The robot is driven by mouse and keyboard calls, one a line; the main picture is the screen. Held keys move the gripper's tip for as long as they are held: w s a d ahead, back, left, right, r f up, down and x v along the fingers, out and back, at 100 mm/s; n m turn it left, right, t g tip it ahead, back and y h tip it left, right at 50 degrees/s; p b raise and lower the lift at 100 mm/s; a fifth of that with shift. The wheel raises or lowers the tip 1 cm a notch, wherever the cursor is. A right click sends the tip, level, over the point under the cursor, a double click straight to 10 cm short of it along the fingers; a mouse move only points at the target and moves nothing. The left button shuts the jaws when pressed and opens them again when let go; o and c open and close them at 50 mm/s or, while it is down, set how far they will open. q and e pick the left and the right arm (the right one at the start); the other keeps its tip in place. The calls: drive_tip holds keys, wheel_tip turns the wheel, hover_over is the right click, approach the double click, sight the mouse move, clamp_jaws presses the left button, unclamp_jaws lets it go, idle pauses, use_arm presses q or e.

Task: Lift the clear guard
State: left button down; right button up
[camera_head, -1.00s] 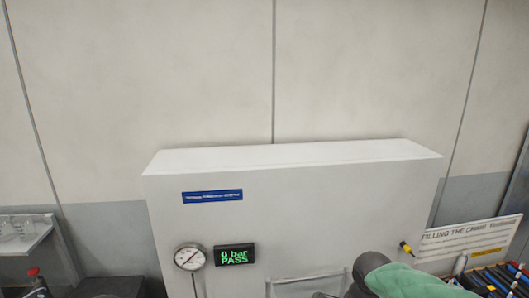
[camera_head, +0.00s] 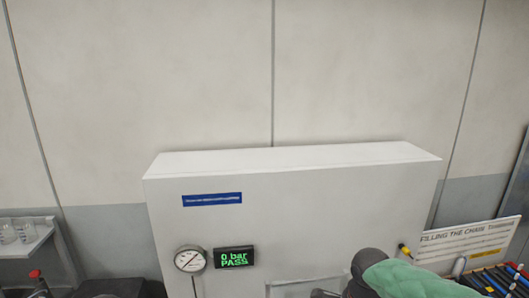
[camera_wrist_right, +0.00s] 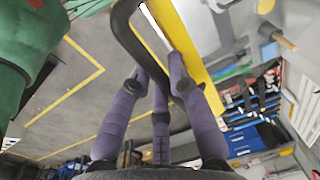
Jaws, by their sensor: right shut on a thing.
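The clear guard (camera_head: 305,287) shows at the bottom of the head view as a see-through panel on the front of the white cabinet (camera_head: 300,215). Only its upper edge is in view. In the right wrist view, the purple fingers of my right gripper (camera_wrist_right: 165,85) are closed around a black curved bar (camera_wrist_right: 130,35), beside a yellow strip (camera_wrist_right: 185,35). The bar looks like a handle; its link to the guard cannot be seen. My left gripper is not in view.
A round gauge (camera_head: 190,260) and a display (camera_head: 234,257) reading "0 bar PASS" are on the cabinet front. A sign (camera_head: 465,243) stands at the right, above a rack of tools (camera_head: 490,281). A shelf with glassware (camera_head: 25,233) is at the left.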

drive_tip(key=shift+w+a+r+p, duration=0.1)
drive_tip(key=shift+w+r+p, duration=0.3)
drive_tip(key=shift+r+p, duration=0.25)
drive_tip(key=shift+w+a+r+p, duration=0.1)
drive_tip(key=shift+w+r+p, duration=0.35)
drive_tip(key=shift+r, duration=0.25)
drive_tip(key=shift+w+a+r+p, duration=0.1)
drive_tip(key=shift+w+r+p, duration=0.3)
drive_tip(key=shift+r+p, duration=0.25)
drive_tip(key=shift+w+r, duration=0.2)
drive_tip(key=w+r+p, duration=0.4)
drive_tip(key=r+p, duration=0.1)
drive_tip(key=shift+w+a, duration=0.3)
drive_tip(key=shift+a, duration=0.05)
drive_tip(key=shift+r, duration=0.1)
